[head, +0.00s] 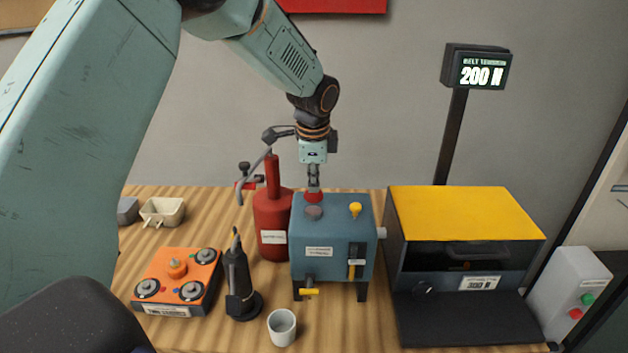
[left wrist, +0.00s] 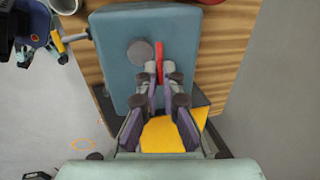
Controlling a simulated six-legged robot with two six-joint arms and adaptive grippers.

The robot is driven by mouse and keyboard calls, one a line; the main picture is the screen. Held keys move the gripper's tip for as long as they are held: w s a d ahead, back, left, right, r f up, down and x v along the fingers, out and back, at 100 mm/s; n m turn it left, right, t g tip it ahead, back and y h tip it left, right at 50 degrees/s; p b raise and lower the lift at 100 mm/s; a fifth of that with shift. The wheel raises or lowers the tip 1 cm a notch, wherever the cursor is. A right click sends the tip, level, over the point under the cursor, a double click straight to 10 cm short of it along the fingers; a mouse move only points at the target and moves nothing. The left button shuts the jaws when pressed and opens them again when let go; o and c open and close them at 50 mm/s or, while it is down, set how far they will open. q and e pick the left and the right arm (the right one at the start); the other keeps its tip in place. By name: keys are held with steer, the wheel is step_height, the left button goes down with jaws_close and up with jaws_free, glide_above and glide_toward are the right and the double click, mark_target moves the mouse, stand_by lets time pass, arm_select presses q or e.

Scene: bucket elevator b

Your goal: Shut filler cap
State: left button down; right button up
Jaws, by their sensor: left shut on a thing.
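The blue oil box (head: 333,245) stands on short legs on the wooden table. A red filler cap (head: 313,197) is at the back of its top, behind a round grey disc (head: 314,212). In the left wrist view the cap (left wrist: 160,60) shows as a narrow red strip beside the grey disc (left wrist: 140,52), so it looks edge-on. My left gripper (head: 313,187) points down from above and is shut on the red cap. The fingers hide part of the cap; whether it touches the box cannot be told. My right gripper is not in view.
A red cylinder with a lever (head: 272,225) stands close to the left of the box. A yellow knob (head: 355,210) rises from the box top. A dark unit with a yellow lid (head: 462,212) is at the right. A dark oiler (head: 238,280) and mug (head: 282,327) stand in front.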

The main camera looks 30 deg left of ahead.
arm_select(q)
steer(key=shift+s+b, duration=0.15)
steer(key=shift+b, duration=0.5)
stand_by(0.3)
